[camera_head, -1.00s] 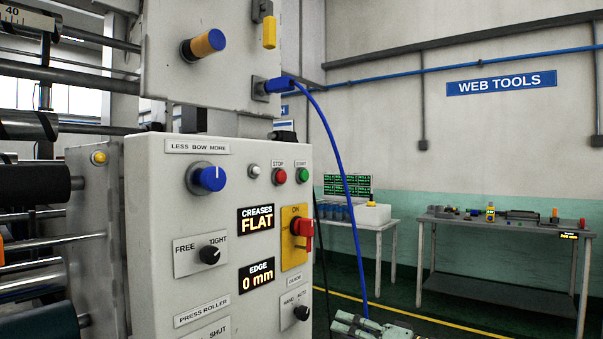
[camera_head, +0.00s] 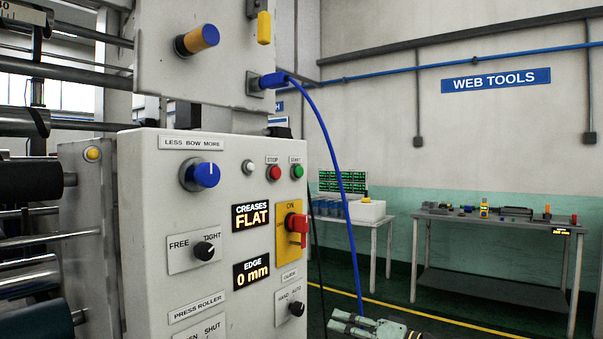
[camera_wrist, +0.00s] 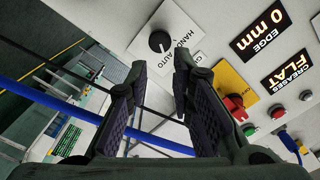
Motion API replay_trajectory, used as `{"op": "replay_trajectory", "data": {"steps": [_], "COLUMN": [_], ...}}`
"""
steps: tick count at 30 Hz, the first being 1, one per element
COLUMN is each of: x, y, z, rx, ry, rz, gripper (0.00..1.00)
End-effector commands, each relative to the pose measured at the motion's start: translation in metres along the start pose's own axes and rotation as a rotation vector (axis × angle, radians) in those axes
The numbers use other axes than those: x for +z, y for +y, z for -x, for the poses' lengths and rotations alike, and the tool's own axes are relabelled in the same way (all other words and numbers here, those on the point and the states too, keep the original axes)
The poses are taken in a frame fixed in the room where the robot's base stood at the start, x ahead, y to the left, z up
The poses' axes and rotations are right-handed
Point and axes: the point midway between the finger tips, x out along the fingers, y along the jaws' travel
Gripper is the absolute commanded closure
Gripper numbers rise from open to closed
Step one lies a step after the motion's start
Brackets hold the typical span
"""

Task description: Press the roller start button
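The green START button (camera_head: 297,171) is on the upper right of the white control panel (camera_head: 150,240), beside the red STOP button (camera_head: 275,172). In the wrist view, turned on its side, the green button (camera_wrist: 248,131) shows at the lower right, beside the red button (camera_wrist: 278,111). My gripper (camera_head: 345,325) is at the bottom edge of the head view, below and to the right of the panel, apart from the buttons. In the wrist view my gripper (camera_wrist: 155,75) has its two fingers spread with a gap and nothing held between them.
A red switch on a yellow plate (camera_head: 284,252) is below the buttons. A blue cable (camera_head: 340,180) hangs just right of the panel. Black knobs (camera_head: 204,250) and a blue knob (camera_head: 207,174) stick out. A tool bench (camera_head: 430,216) stands at the back right.

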Motion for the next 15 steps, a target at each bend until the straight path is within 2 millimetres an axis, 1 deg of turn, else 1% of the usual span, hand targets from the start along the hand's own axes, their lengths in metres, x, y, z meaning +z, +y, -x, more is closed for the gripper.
{"op": "replay_trajectory", "data": {"steps": [1, 8, 15], "x": [0.0000, 0.0000, 0.0000], "y": [0.0000, 0.0000, 0.0000], "z": [0.0000, 0.0000, 0.0000], "rx": [0.000, 0.000, 0.000], "ry": [0.000, 0.000, 0.000], "rz": [0.000, 0.000, 0.000], "gripper": [0.84, 0.99, 1.00]}}
